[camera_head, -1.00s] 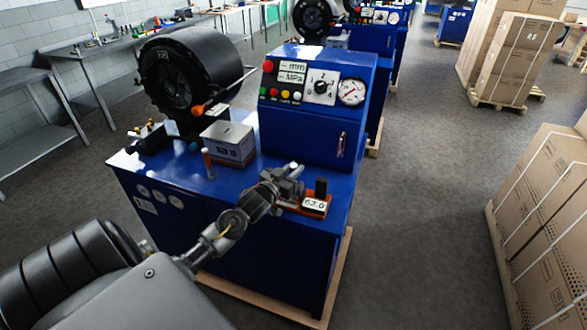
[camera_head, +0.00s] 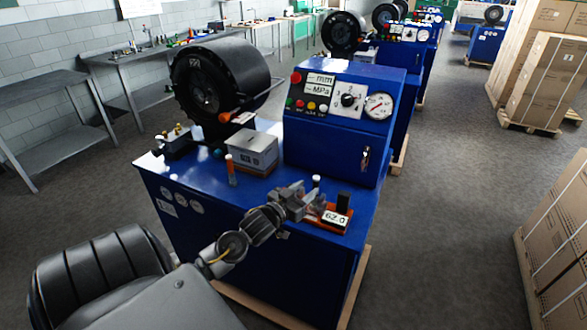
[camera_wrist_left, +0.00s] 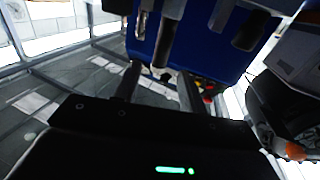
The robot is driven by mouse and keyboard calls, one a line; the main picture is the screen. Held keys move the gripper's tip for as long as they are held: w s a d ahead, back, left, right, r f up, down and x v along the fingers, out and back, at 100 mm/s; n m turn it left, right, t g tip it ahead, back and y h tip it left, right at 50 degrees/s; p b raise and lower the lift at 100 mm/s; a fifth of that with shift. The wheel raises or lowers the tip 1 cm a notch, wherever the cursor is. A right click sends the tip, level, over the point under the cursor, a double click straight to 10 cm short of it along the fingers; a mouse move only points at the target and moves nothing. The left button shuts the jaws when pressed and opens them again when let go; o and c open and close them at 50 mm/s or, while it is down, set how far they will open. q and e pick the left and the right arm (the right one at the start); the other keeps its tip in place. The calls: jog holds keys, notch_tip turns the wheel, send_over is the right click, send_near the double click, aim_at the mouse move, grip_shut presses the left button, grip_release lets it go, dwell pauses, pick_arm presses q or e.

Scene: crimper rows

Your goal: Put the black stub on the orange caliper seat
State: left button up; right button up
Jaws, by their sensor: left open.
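The orange caliper seat (camera_head: 318,223) lies at the front right of the blue machine's top, with a white readout showing 62.0. A black upright block (camera_head: 343,200) stands behind the readout; I cannot tell whether it is the black stub or part of the caliper. A white-topped piece (camera_head: 316,181) shows just behind my gripper. My left gripper (camera_head: 305,201) is open, close to the left end of the seat and partly covering it. I cannot tell if they touch. In the left wrist view, the open fingers (camera_wrist_left: 160,92) show with dark cylindrical pieces beyond. My right gripper is out of view.
The control panel (camera_head: 340,115) rises behind the caliper, and a black drum (camera_head: 220,80) stands at back left. Cartons (camera_head: 560,230) stand across a clear aisle.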

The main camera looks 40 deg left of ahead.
pick_arm(q)
jog(key=s+b, duration=0.1)
jog(key=s, duration=0.5)
jog(key=shift+d, duration=0.25)
jog(key=shift+s, duration=0.1)
jog(key=s+d+f+g, duration=0.3)
jog(key=d+f, duration=0.1)
jog(key=f, duration=0.8)
jog(key=s+d+f+m+g, duration=0.1)
jog(key=s+d+f+g, duration=0.15)
jog(key=f, duration=0.95)
jog(key=s+d+f+g, duration=0.2)
jog(key=d+f, duration=0.3)
jog(key=f, duration=0.7)
jog(key=s+d+f+g, duration=0.2)
jog(key=s+f+g, duration=0.1)
jog(key=s+f, duration=0.5)
jog(key=s+d+f+m+g, duration=0.1)
jog(key=s+f, duration=0.6)
jog(key=s, duration=0.7)
jog(key=s+d+f+m+g+h+b, duration=0.1)
jog(key=s+d+f+g, duration=0.1)
jog(key=s+f+g, duration=0.3)
jog(key=shift+s+d+f, duration=0.4)
jog(key=shift+s+f, duration=1.45)
jog(key=shift+s, duration=1.5)
